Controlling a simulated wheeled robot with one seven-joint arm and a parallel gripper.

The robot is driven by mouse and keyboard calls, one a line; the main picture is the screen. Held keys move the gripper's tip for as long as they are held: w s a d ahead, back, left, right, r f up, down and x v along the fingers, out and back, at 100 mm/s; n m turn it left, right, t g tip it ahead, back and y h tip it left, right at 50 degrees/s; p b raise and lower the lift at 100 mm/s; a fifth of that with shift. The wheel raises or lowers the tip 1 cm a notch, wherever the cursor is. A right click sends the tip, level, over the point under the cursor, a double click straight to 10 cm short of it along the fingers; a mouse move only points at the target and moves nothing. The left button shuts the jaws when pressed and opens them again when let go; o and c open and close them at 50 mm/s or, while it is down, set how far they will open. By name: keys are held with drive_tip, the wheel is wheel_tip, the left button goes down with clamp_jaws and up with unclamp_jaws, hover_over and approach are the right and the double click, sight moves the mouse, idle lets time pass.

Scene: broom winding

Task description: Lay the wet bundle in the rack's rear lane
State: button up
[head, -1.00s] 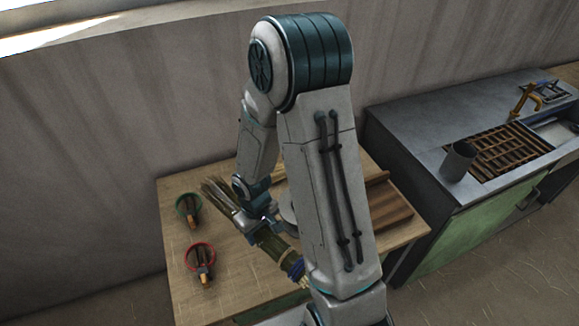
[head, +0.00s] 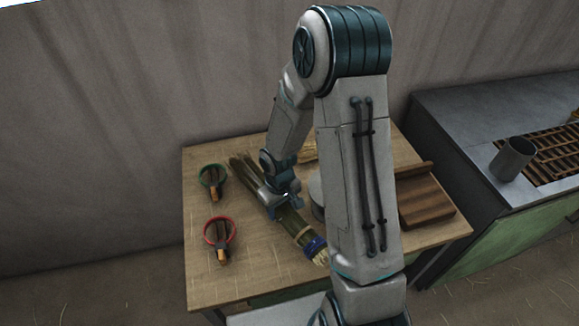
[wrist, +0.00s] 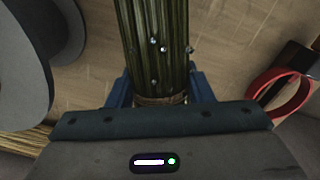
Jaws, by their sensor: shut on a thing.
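The wet bundle (head: 294,228) is a long sheaf of dark green stalks with a blue binding near its pale front end. It lies at a slant over the table, and I cannot tell whether it touches the top. My gripper (head: 284,203) is shut on it around the middle. In the wrist view water drops show on the bundle (wrist: 156,40), with the blue fingers on both sides of it. A slatted wooden rack (head: 556,153) is in the counter at the right, cut off by the picture edge.
A green ring holder (head: 203,174) and a red ring holder (head: 206,236) stand on the table (head: 240,285) left of the bundle. A grey round thing (head: 317,196) and a brown wooden tray (head: 425,203) are to the right. A grey cup (head: 514,158) stands beside the rack.

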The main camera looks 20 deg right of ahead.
drive_tip(key=w+p, duration=0.3)
drive_tip(key=w, duration=1.1)
drive_tip(key=shift+w+p, duration=0.3)
drive_tip(key=shift+p, duration=0.05)
drive_tip(key=shift+f+p, duration=0.65)
drive_tip(key=shift+f, duration=1.05)
drive_tip(key=shift+f, duration=0.2)
drive_tip(key=shift+f+b, duration=0.1)
drive_tip(key=shift+b, duration=0.25)
drive_tip(key=o, duration=1)
drive_tip(key=shift+r, duration=0.2)
